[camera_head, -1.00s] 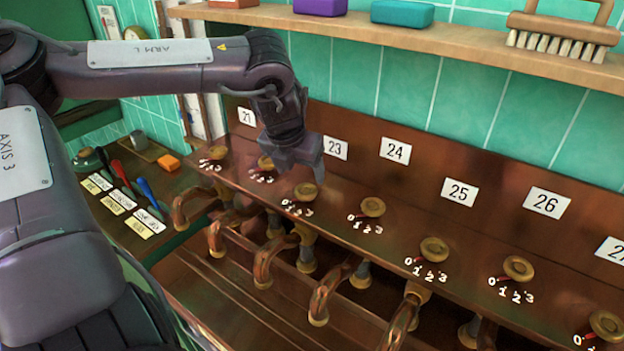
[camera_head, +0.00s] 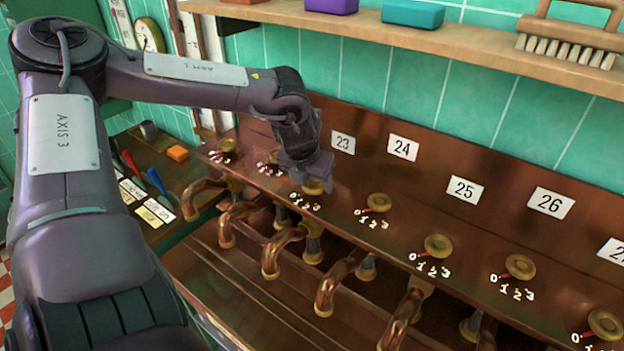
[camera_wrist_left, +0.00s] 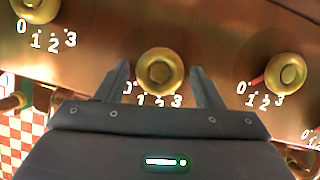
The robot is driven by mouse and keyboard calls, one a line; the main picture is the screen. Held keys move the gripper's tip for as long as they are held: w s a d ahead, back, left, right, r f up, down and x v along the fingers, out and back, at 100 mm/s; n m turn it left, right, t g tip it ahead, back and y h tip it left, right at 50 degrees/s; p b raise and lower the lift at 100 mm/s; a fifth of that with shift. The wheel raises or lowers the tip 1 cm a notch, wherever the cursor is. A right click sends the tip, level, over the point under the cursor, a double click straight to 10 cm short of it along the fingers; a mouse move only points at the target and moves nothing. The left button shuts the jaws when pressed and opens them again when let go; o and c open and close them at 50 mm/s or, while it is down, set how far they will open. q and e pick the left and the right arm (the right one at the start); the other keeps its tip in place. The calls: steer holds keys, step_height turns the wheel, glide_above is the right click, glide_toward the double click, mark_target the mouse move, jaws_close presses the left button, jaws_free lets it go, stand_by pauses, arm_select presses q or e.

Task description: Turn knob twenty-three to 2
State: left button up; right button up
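Knob twenty-three is a round brass knob (camera_head: 314,187) on the copper panel, below the "23" label (camera_head: 342,142). In the left wrist view the knob (camera_wrist_left: 160,72) sits between the two fingers, with a gap on each side. Its scale reads 0 to 3, partly covered by the gripper; a bit of red shows at its left, near the 0. My left gripper (camera_wrist_left: 160,82) is open. In the head view my left gripper (camera_head: 308,178) is at the knob and hides part of it. My right gripper is not in view.
Neighbouring knobs stand close on both sides, such as the one under 24 (camera_head: 379,202). Curved copper pipes (camera_head: 284,248) run below the panel. A wooden shelf (camera_head: 450,42) with blocks and a brush (camera_head: 568,42) hangs above.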

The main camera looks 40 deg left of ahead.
arm_select(q)
steer(key=c, duration=0.7)
steer(key=shift+f+n+b, duration=0.15)
steer(key=shift+n+b, duration=0.25)
steer(key=shift+b, duration=0.5)
steer(key=n+y+b, duration=0.1)
steer(key=n+b, duration=0.2)
steer(key=n+g+y+b, duration=0.1)
steer(key=n+b, duration=0.2)
steer(key=b, duration=0.1)
steer(key=shift+w+d+f+g, duration=0.1)
steer(key=shift+w+d+g, duration=0.1)
steer(key=shift+g, duration=0.1)
steer(key=shift+n+g+y+b, duration=0.4)
steer(key=shift+n+b, duration=0.65)
steer(key=shift+n, duration=0.15)
steer(key=shift+w+d+r+n+g+b, duration=0.1)
steer(key=shift+r+n+g+b, duration=0.15)
steer(key=shift+n, duration=0.35)
steer(key=shift+n+g+b, duration=0.15)
steer(key=shift+n+b, duration=0.2)
steer(key=shift+n, duration=0.25)
steer(key=o, duration=1)
steer(key=shift+c, duration=0.2)
